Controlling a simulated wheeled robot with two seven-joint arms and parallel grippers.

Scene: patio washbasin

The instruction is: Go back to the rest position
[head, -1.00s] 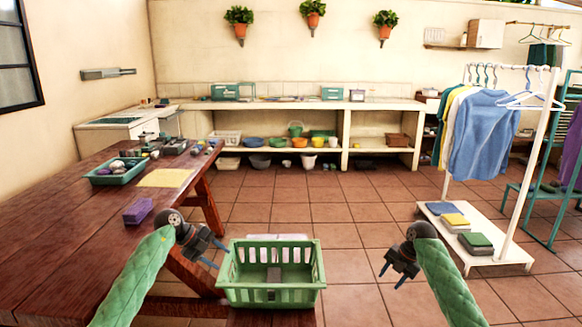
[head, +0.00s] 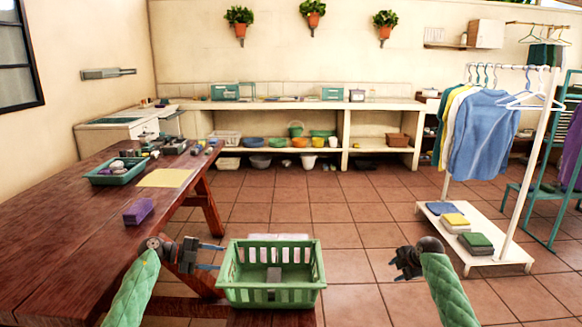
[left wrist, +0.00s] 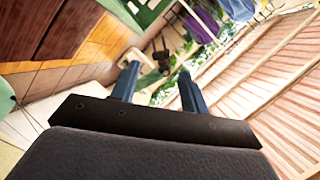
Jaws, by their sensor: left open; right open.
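My left gripper (head: 217,257) is open and empty, between the wooden table and the green basket, its fingers pointing right toward the basket's left rim. In the left wrist view its two blue-grey fingers (left wrist: 157,88) stand apart with nothing between them. My right gripper (head: 398,266) is open and empty, held over the tiled floor to the right of the basket.
A wooden table (head: 80,225) fills the left, with a teal tray (head: 118,178), a yellow cloth (head: 165,178) and a purple block (head: 138,211) on it. A clothes rack (head: 512,190) with shirts stands at the right. The tiled floor (head: 345,205) ahead is clear.

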